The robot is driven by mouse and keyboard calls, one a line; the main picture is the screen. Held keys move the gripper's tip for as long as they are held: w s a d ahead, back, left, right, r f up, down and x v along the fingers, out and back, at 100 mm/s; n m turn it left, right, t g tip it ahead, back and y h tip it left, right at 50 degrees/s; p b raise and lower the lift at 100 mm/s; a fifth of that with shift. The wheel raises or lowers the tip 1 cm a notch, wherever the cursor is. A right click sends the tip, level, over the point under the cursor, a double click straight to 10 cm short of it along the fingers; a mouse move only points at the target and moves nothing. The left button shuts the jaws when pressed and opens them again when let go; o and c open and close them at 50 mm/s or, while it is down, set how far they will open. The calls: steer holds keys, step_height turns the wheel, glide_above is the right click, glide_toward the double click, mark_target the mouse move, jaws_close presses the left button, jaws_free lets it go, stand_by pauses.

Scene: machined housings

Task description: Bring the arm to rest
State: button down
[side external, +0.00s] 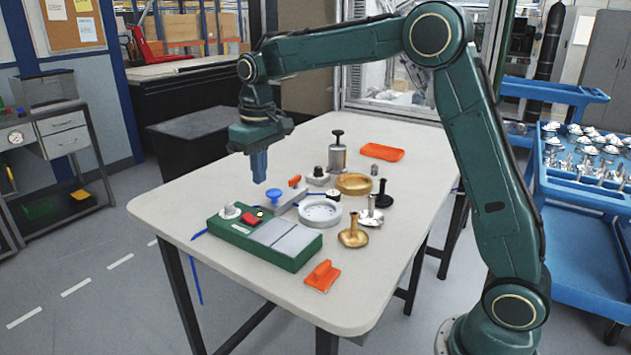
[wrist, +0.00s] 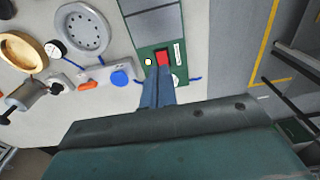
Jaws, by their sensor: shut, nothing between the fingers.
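My gripper (side external: 259,172) is shut and empty. It points down above the far left part of the white table (side external: 180,205), clear of everything on it. In the wrist view its blue fingers (wrist: 158,82) lie together, with a green box (wrist: 147,57) with a red button behind their tips. That green box (side external: 262,238) stands near the table's front left edge in the side view. My arm arches from the right over the table.
A grey round housing (side external: 320,211), a brass ring (side external: 353,183), a brass part (side external: 353,236), a blue knob (side external: 273,195) and a plunger can (side external: 338,155) stand mid-table. A blue cart (side external: 570,220) stands right.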

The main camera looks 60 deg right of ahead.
steer(key=s+r+t, duration=0.1)
steer(key=s+r, duration=0.4)
steer(key=s, duration=0.4)
steer(key=s+f+t, duration=0.1)
steer(key=s+t, duration=0.1)
steer(key=s, duration=0.9)
steer(key=s+a+f+t, duration=0.1)
steer(key=s+f+t, duration=0.1)
steer(key=s, duration=0.9)
steer(key=shift+a, duration=0.15)
